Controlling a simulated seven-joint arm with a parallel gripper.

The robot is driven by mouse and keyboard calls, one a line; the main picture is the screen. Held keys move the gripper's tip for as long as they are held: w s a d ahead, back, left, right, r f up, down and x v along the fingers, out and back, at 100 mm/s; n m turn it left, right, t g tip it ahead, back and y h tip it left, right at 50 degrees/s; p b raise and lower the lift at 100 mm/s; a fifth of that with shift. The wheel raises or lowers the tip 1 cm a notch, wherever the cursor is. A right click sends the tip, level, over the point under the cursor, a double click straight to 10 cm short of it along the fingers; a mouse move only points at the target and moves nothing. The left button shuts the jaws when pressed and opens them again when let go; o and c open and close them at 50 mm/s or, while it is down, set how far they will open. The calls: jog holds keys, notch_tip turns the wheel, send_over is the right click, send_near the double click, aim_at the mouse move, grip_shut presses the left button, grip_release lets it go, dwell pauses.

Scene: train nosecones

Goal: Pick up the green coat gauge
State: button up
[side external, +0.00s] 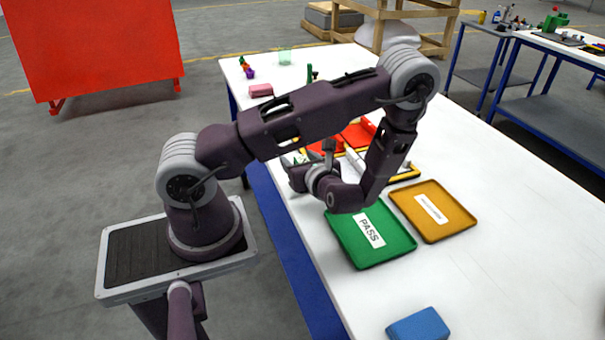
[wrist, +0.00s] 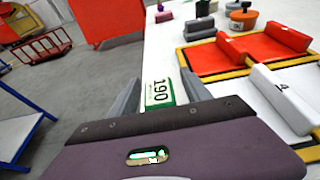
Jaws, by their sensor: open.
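In the wrist view, a flat white plate with a green border and black digits (wrist: 159,94), which looks like the green coat gauge, lies on the white table. My gripper (wrist: 161,78) is open, with one grey finger on each side of the plate as seen from the wrist. The plate's near end is hidden by the gripper body. I cannot tell how high the fingers are above it. In the side view, my arm hides most of the gripper and the gauge.
A green PASS tray (side external: 385,250) and an amber tray (side external: 455,212) lie on the table. A blue block (side external: 419,325) lies at the near end. A pink block (side external: 261,90) is farther back.

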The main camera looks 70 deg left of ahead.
jog(key=shift+a+f, duration=0.1)
jog(key=shift+a, duration=0.1)
grip_shut()
notch_tip(320, 180, up, 10)
notch_tip(320, 180, down, 10)
jog(key=shift+r, duration=0.15)
dwell(0.4)
